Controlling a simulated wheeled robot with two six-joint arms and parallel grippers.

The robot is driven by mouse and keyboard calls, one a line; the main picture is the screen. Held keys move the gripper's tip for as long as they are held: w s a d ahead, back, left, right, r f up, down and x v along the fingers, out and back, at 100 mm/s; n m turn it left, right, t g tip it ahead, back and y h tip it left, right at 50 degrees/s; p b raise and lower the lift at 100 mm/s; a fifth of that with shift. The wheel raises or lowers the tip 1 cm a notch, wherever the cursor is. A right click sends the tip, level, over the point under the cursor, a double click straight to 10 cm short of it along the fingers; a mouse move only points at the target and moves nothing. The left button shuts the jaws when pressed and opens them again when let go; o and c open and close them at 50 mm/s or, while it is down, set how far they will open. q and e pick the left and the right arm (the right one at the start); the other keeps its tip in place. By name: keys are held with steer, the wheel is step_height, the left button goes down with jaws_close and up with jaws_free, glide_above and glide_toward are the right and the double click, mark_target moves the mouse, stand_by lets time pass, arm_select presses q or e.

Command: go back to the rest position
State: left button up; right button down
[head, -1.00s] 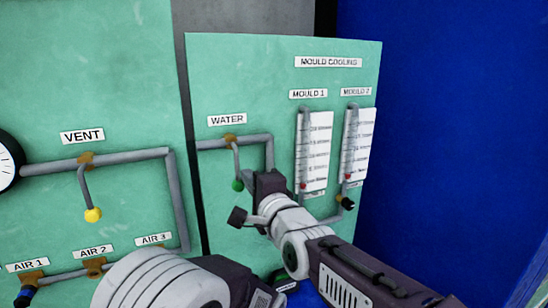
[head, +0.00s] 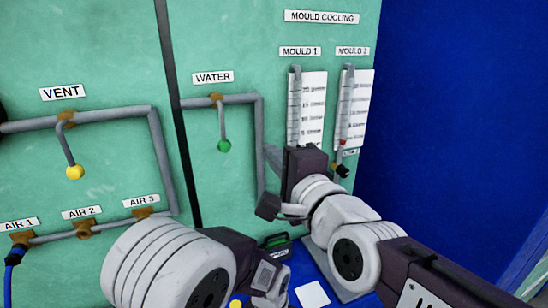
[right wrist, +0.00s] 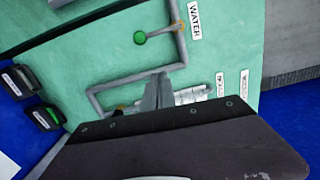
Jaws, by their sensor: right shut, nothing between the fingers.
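My right gripper (head: 271,158) is in front of the mould cooling panel, just below and left of the Mould 1 gauge. In the right wrist view its grey fingers (right wrist: 158,92) are together with nothing between them. The water valve lever (head: 222,124), with a green knob (head: 224,146), hangs down left of the gripper and apart from it. The green knob also shows in the right wrist view (right wrist: 140,38). My left arm comes in at the bottom; its gripper fingers do not show.
The Mould 1 gauge (head: 307,110) and Mould 2 gauge (head: 354,115) stand close to my right wrist. The vent lever's yellow knob (head: 75,172) is at left, above the air fittings (head: 84,229). Dark labelled items (right wrist: 43,117) lie low. A blue wall (head: 450,120) is at right.

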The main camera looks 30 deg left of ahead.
steer(key=w+d+f+m+t+h, duration=0.2)
steer(key=w+d+f+h, duration=0.1)
steer(key=w+d, duration=0.35)
steer(key=w+d+f+m+t+h, duration=0.1)
steer(key=w+d+f+m+h, duration=0.2)
steer(key=w+d, duration=0.35)
steer(key=w+d+f+n+g+h, duration=0.1)
steer(key=d+f+h, duration=0.2)
steer(key=d+f, duration=0.55)
steer(key=w+d+f+g+h, duration=0.1)
steer(key=d+f+g+h, duration=0.1)
steer(key=d+f, duration=0.65)
steer(key=s+d+f+n+g+h, duration=0.2)
steer(key=s+d+f+g, duration=0.2)
steer(key=s+d+f, duration=0.55)
steer(key=s+f+n+g+h, duration=0.1)
steer(key=s+f+n+g, duration=0.4)
steer(key=s+f+n, duration=0.5)
steer(key=s, duration=0.3)
steer(key=shift+s+d+f+g, duration=0.15)
steer(key=shift+s+d+g, duration=0.15)
steer(key=shift+s+g, duration=0.1)
